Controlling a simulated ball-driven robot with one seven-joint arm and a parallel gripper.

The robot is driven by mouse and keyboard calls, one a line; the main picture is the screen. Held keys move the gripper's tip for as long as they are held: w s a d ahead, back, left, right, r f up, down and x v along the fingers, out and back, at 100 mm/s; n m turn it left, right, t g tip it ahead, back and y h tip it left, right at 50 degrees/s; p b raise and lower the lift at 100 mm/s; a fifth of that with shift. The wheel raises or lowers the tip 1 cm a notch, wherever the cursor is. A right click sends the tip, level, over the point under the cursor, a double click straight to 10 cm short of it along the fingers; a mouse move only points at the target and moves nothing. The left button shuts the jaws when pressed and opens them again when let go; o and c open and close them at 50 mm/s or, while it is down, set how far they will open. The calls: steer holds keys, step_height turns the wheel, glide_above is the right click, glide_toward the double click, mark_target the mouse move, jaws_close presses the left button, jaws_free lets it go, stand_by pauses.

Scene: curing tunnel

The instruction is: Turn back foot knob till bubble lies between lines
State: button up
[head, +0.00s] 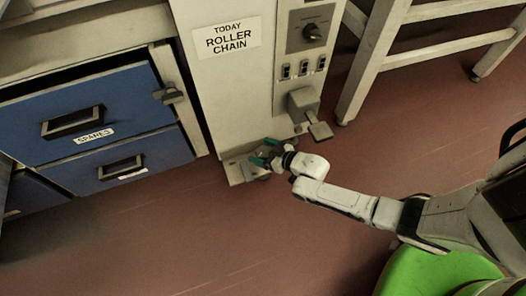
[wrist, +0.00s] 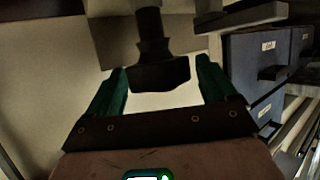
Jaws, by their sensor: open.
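A dark foot knob (wrist: 160,73) on a thick dark stem shows in the wrist view. It stands between the two green fingers of my gripper (wrist: 158,84), with visible gaps to each side, so the fingers are apart from it. In the head view my gripper (head: 265,152) is low at the foot of the pale machine cabinet (head: 222,84), near its base plate (head: 236,172). The knob is hard to make out there, behind my gripper. I cannot make out a bubble or its lines in either view.
Left of the cabinet are blue drawers (head: 85,113), one labelled SPARES, with protruding handles and a latch (head: 171,95). A grey bracket (head: 304,103) juts from the cabinet above and right of my gripper. A pale frame (head: 368,62) stands at right. The reddish floor (head: 190,235) in front is clear.

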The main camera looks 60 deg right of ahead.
steer(key=c, duration=1)
steer(key=shift+o, duration=0.2)
